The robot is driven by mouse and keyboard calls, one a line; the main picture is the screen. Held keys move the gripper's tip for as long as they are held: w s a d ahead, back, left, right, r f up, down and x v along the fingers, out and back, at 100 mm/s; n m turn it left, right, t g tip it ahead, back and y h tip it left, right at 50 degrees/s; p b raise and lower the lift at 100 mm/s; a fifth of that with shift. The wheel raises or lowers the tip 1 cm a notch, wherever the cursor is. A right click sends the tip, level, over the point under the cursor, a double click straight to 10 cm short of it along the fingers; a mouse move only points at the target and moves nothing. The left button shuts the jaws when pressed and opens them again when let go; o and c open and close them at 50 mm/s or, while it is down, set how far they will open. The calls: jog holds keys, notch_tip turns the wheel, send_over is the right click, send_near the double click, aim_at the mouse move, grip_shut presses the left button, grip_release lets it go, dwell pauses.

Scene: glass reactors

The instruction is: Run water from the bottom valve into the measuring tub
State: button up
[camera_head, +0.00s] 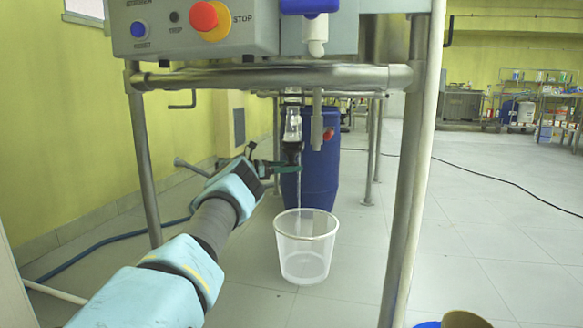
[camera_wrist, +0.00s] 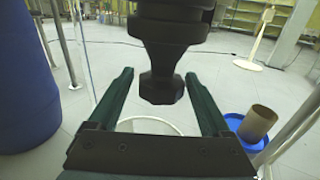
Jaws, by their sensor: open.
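The clear measuring tub (camera_head: 305,262) stands upright on the floor under the bottom valve (camera_head: 292,150). Its white rim (camera_wrist: 182,130) shows partly between my fingers in the wrist view. The valve is a dark fitting below a clear glass section. A thin pale vertical line, looking like a water stream, runs from below it toward the tub. My gripper (camera_head: 278,168) is at the valve's height. In the wrist view my gripper (camera_wrist: 165,90) is open, its fingers on either side of the black valve part (camera_wrist: 160,75). I cannot tell whether they touch it. The tub's water level is unclear.
A blue drum (camera_head: 321,185) stands behind the valve. Steel frame legs (camera_head: 405,190) flank the space, with a control box and red stop button (camera_head: 210,20) above. A blue dish with a brown cylinder (camera_wrist: 257,122) is on the right. Floor right of the frame is mostly clear.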

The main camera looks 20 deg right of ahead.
jog(key=n+t, duration=0.2)
jog(key=t, duration=0.1)
jog(key=n+t+y, duration=0.1)
jog(key=n+t, duration=0.1)
jog(key=t, duration=0.1)
jog(key=shift+s+d+t, duration=0.1)
jog(key=shift+s+t, duration=0.1)
jog(key=shift+t, duration=0.2)
jog(key=shift+n+t+y, duration=0.6)
jog(key=shift+n+t, duration=0.4)
jog(key=shift+t, duration=0.2)
jog(key=shift+w+a, duration=0.1)
jog(key=shift+a, duration=0.1)
jog(key=shift+c, duration=0.4)
jog(key=shift+d, duration=0.1)
jog(key=c, duration=1)
jog(key=shift+w+f+m+g+h+b, duration=0.15)
jog(key=shift+m+g+h+b, duration=0.3)
jog(key=shift+m+g, duration=0.4)
jog(key=shift+c, duration=0.2)
jog(key=m+g+b, duration=0.1)
jog(key=m+g, duration=0.1)
jog(key=g, duration=0.1)
jog(key=m+g+h+b, duration=0.1)
jog(key=m+g, duration=0.1)
jog(key=g, duration=0.1)
jog(key=shift+g, duration=0.35)
jog(key=shift+m+g, duration=0.35)
jog(key=shift+g, duration=0.35)
